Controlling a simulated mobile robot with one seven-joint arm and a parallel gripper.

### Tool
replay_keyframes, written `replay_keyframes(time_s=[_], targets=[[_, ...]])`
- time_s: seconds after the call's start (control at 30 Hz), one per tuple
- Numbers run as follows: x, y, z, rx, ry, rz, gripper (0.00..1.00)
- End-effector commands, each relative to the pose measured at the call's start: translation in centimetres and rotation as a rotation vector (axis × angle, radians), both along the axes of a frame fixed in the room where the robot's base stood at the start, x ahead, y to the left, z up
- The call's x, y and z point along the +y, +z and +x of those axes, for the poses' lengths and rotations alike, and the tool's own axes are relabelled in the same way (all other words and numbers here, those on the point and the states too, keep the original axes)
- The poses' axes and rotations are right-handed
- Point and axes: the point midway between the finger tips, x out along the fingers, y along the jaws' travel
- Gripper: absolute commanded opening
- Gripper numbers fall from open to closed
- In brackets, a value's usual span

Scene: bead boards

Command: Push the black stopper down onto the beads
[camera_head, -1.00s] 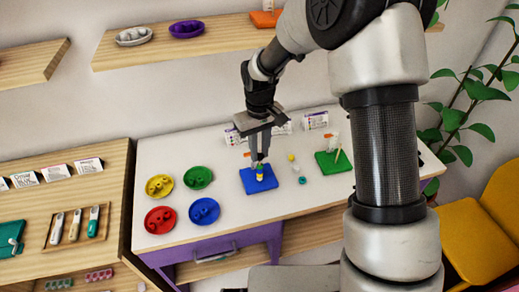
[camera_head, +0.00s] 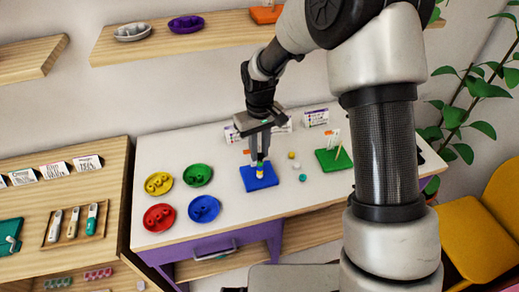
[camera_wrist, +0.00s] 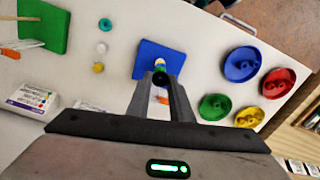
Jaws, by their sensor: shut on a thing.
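The blue board (camera_head: 263,184) lies on the white table with a short stack of beads (camera_head: 260,172) standing on it. White, yellow and blue show in the stack. In the wrist view the board (camera_wrist: 146,62) has the beads (camera_wrist: 160,63) just beyond my fingertips. My gripper (camera_head: 259,158) points down right over the stack. In the wrist view my gripper (camera_wrist: 161,82) is shut on the black stopper (camera_wrist: 161,77), a small dark round piece between the fingertips. Whether the stopper touches the top bead is hidden by the fingers.
A green board (camera_head: 333,160) with upright pegs stands to the right. Loose beads, one of them teal (camera_head: 302,178), lie between the boards. Yellow (camera_head: 158,184), green (camera_head: 198,175), red (camera_head: 159,218) and blue (camera_head: 204,209) dishes fill the left of the table.

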Motion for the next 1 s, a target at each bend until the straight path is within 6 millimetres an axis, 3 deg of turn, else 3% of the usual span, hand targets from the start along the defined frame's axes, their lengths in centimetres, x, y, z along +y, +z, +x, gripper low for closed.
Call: replay_keyframes(time_s=[1.0], targets=[[0.0,-0.98,0.0,0.0,0.0,0.0,0.0]])
